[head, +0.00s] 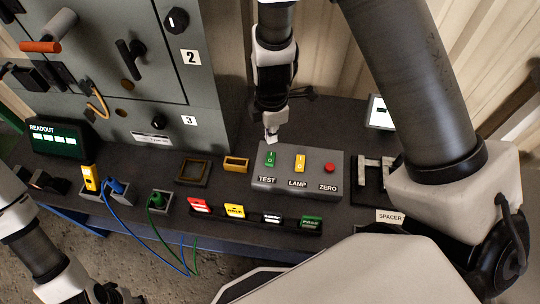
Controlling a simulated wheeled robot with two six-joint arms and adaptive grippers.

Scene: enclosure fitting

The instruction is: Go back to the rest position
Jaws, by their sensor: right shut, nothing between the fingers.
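My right gripper (271,138) points down just behind the grey switch box (309,192), close above its TEST end. Its fingertips are together with nothing between them. The box carries a green TEST switch (270,159), a yellow LAMP switch (300,163) and a red ZERO button (330,168). I cannot tell whether the fingertips touch the box. My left gripper (112,293) is partly in view at the bottom left edge, low beside the table; its fingers are too cut off to judge.
A grey cabinet (205,95) with knobs and handles stands at the left back. A lit READOUT display (55,140), blue (148,231) and green cables (163,230), and coloured labelled tags (234,210) lie along the table. A SPACER label (390,217) sits at right.

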